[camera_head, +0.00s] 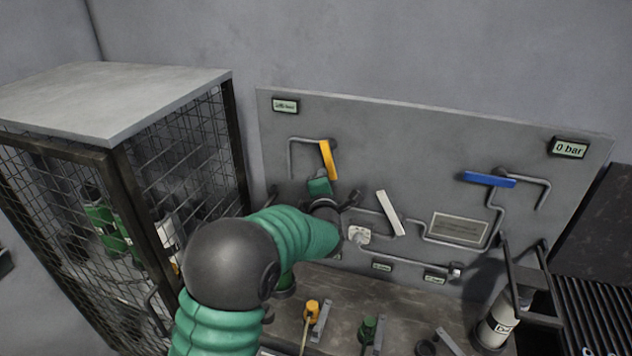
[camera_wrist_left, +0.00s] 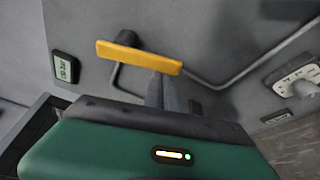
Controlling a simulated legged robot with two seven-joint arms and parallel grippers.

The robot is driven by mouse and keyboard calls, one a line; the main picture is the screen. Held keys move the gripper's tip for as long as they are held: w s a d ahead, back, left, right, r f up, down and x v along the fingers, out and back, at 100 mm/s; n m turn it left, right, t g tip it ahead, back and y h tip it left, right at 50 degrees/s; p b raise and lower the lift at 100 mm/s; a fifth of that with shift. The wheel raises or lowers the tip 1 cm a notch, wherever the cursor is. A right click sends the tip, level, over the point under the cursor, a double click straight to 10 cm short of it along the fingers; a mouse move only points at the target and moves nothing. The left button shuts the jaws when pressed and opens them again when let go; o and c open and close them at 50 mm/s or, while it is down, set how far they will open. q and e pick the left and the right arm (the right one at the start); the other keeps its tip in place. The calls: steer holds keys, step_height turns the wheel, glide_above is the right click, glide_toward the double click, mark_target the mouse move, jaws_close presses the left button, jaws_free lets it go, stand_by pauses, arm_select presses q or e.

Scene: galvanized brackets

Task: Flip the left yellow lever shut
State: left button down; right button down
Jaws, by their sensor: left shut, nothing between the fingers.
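The left yellow lever (camera_head: 328,160) is on the grey panel (camera_head: 420,125), at its upper left. In the head view it stands nearly upright, with its top leaning slightly left, beside a bent pipe. In the wrist view the yellow lever (camera_wrist_left: 138,57) spans the upper middle, seen close up. My left gripper (camera_head: 321,183) is just below the lever's lower end in the head view. In the wrist view its fingers (camera_wrist_left: 160,88) are shut and empty, with their tips close to the lever; I cannot tell whether they touch it. My right gripper is not in view.
A white lever (camera_head: 390,213) and a blue lever (camera_head: 489,180) are farther right on the panel. A wire cage (camera_head: 185,165) stands close on the left. Below, a bench (camera_head: 345,290) carries a yellow-handled tool (camera_head: 311,312) and a canister (camera_head: 497,325).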

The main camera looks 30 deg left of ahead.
mark_target(334, 174)
arm_select(q)
steer(key=d+n+b, duration=0.1)
steer(key=d+n+h+b, duration=0.1)
steer(key=n, duration=0.1)
steer(key=d+n+h+b, duration=0.1)
steer(key=shift+w+r+n+b, duration=0.3)
steer(key=shift+w+r+b, duration=0.05)
steer(key=shift+w+b, duration=0.05)
steer(key=n+h, duration=0.1)
steer(key=d+r+n, duration=0.1)
steer(key=n, duration=0.1)
steer(key=d+r+n+h, duration=0.1)
steer(key=shift+w+d+r+n+g+h+b, duration=0.1)
steer(key=shift+w+r+n+g+h+b, duration=0.15)
steer(key=shift+n+g+h+b, duration=0.1)
steer(key=shift+s+a+r, duration=0.2)
steer(key=shift+a, duration=0.6)
